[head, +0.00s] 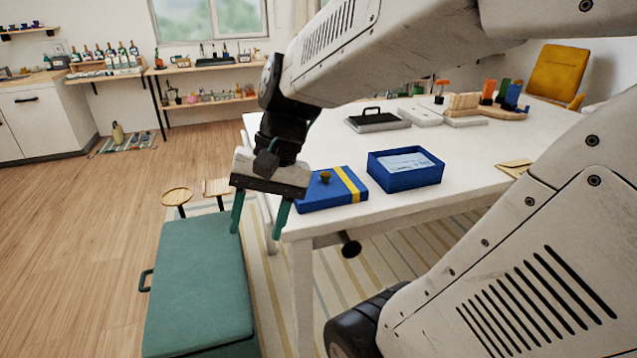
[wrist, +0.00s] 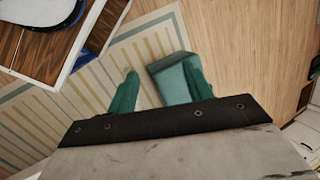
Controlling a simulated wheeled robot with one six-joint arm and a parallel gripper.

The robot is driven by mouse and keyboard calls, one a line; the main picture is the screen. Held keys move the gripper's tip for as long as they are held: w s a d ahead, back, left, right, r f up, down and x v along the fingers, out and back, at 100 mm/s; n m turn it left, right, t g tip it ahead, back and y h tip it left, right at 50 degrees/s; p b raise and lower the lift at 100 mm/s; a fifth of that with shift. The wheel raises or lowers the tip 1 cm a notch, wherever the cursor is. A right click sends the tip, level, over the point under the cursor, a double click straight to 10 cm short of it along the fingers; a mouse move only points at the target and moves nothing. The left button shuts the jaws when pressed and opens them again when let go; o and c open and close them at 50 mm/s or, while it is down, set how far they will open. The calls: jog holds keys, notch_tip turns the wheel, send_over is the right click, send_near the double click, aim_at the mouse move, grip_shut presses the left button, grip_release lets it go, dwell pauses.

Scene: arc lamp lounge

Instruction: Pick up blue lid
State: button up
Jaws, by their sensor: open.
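The blue lid (head: 318,194), with a yellow stripe and a small brown knob, lies near the left front corner of the white table. An open blue box (head: 405,178) with a pale paper inside stands just right of it. My gripper (head: 257,230) hangs left of the lid, past the table's edge, with its green fingers apart and nothing between them. Part of the gripper's body overlaps the lid's left end in the head view. In the wrist view, my gripper (wrist: 162,72) has spread fingers above the floor and rug; I cannot make out the lid there.
Wooden floor is open at the far left.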

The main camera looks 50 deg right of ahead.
jog(key=w+d+f+m+t+y, duration=0.2)
jog(key=w+d+m+y, duration=0.1)
jog(key=w+d+m, duration=0.35)
jog(key=m+t+h, duration=0.1)
jog(key=m+t, duration=0.7)
jog(key=m, duration=0.5)
send_over(328, 174)
jog(key=s+a, duration=0.3)
jog(key=a, duration=0.5)
jog(key=f, duration=0.4)
jog(key=shift+s+d, duration=0.1)
jog(key=shift+s, duration=0.1)
jog(key=d+f+m+h, duration=0.1)
jog(key=d, duration=0.1)
jog(key=s+d+m+t+h, duration=0.1)
jog(key=d+m, duration=0.1)
jog(key=d, duration=0.1)
jog(key=s+d+f+m+t+h, duration=0.1)
jog(key=d+m, duration=0.1)
jog(key=d, duration=0.1)
jog(key=shift+s+d+f+m, duration=0.2)
jog(key=shift+d+f+m, duration=0.05)
jog(key=shift+f, duration=0.05)
jog(key=shift+d+f, duration=0.2)
jog(key=shift+d, duration=0.1)
jog(key=x, duration=0.7)
jog(key=shift+w+f, duration=0.2)
jog(key=shift+f, duration=0.05)
jog(key=c, duration=1)
